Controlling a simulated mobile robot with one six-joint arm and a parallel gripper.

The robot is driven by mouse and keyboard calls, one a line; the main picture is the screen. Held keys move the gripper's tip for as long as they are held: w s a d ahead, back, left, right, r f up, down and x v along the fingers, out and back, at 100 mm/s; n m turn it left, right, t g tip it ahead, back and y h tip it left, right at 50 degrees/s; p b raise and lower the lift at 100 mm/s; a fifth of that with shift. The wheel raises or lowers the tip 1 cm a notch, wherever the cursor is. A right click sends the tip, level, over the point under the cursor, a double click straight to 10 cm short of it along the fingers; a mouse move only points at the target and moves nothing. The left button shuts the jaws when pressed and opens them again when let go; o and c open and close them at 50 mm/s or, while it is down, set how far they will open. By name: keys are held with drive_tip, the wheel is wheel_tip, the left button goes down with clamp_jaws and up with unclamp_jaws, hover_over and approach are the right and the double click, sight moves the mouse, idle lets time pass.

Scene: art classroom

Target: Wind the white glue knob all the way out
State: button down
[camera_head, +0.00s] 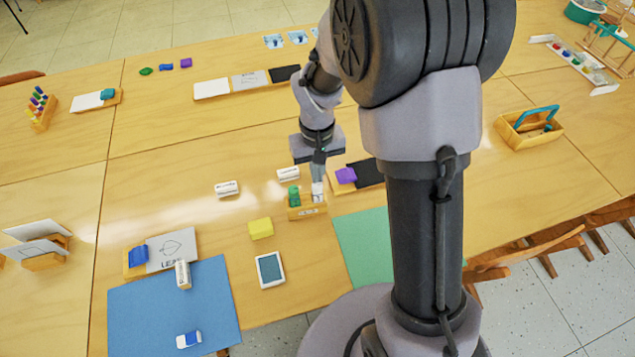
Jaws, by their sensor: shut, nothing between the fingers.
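A small wooden stand (307,212) with a pale label on its front sits near the middle of the table. A green upright piece (294,195) stands at its left, and a white upright piece (317,193), which looks like the white glue knob, stands at its right. My gripper (318,178) points down just above the white piece, shut with nothing held. Whether its fingertips touch the top of the white piece is too small to tell. How far the knob is wound does not show.
A white block (289,174) lies close left of my gripper. A purple block (346,175) with a black board is close right. A yellow block (261,228) and a green mat (362,240) are in front.

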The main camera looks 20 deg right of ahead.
drive_tip(key=shift+f+b, duration=0.7)
drive_tip(key=shift+f, duration=0.2)
idle(0.4)
drive_tip(key=shift+r, duration=0.1)
drive_tip(key=shift+r+p, duration=0.45)
drive_tip(key=shift+p, duration=0.05)
drive_tip(key=shift+c, duration=2)
unclamp_jaws()
